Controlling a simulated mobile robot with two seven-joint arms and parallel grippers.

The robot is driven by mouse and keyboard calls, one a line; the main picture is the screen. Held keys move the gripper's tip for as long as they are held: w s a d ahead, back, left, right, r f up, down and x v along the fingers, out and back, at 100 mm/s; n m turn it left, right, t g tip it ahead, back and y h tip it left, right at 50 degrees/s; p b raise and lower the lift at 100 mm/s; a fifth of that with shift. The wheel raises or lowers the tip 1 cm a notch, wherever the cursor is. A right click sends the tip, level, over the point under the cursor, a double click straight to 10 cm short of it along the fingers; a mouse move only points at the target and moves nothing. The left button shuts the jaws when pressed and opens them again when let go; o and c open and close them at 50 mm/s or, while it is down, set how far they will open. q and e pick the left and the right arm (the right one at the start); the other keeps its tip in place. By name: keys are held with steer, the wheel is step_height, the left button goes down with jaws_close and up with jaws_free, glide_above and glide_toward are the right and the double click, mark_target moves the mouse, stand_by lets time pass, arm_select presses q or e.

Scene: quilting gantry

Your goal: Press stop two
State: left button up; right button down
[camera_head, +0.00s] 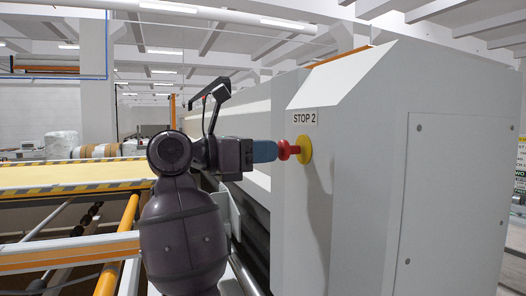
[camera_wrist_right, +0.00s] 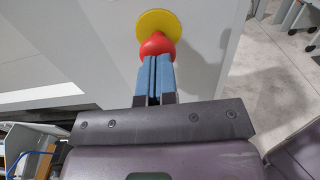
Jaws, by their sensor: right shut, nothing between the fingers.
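The stop two button is a red mushroom knob (camera_head: 285,150) on a round yellow base (camera_head: 304,148). It sits on the side of a light grey machine cabinet, just below a label reading STOP 2 (camera_head: 304,118). My right gripper (camera_head: 276,151) is shut and empty, with its blue fingertips at the red knob. In the right wrist view the shut blue fingers (camera_wrist_right: 157,62) reach up to the red knob (camera_wrist_right: 157,45), and the yellow base (camera_wrist_right: 158,23) shows behind it. The fingertips look to be touching the knob or very close to it. My left gripper is not in view.
The grey cabinet (camera_head: 365,200) fills the right side. A long bed with a yellow-black striped edge (camera_head: 75,188) and orange rails (camera_head: 120,245) lie at the left. Wrapped rolls (camera_head: 95,150) stand behind. Open floor (camera_wrist_right: 275,85) shows beside the cabinet in the wrist view.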

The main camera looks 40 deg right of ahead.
steer(key=shift+d, duration=0.3)
steer(key=shift+x, duration=0.9)
